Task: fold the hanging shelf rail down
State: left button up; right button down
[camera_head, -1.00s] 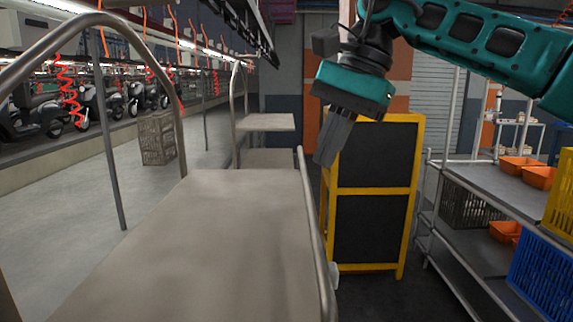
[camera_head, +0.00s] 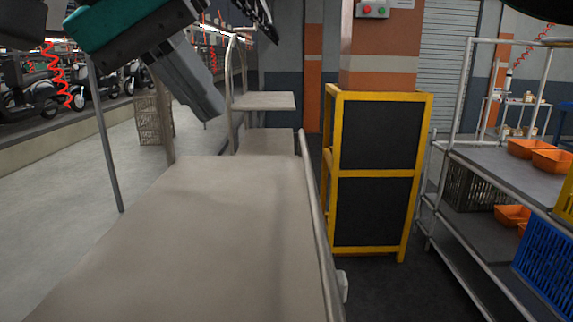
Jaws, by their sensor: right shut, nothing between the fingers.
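A grey-beige shelf (camera_head: 190,240) fills the lower middle of the view. A metal rail (camera_head: 318,225) runs along its right edge, with a small white fitting near its lower end; I take this as the shelf rail. The gripper covers part of an upright at the shelf's far left corner.
A yellow-framed black panel stand (camera_head: 375,130) is just right of the shelf. A metal rack (camera_head: 500,180) with orange bins (camera_head: 527,149) and a blue crate (camera_head: 545,265) stands further right. A thin post (camera_head: 105,140) rises at the left.

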aim_at(310, 201)
jog(key=x, duration=0.9)
jog(key=shift+w+d+f, duration=0.2)
jog(key=shift+f, duration=0.1)
jog(key=d, duration=0.3)
jog(key=shift+f, duration=0.35)
jog(key=shift+d+f, duration=0.15)
jog(key=shift+d, duration=0.3)
jog(key=shift+d+y+b, duration=0.25)
jog(key=shift+y+b, duration=0.05)
jog(key=shift+y, duration=0.3)
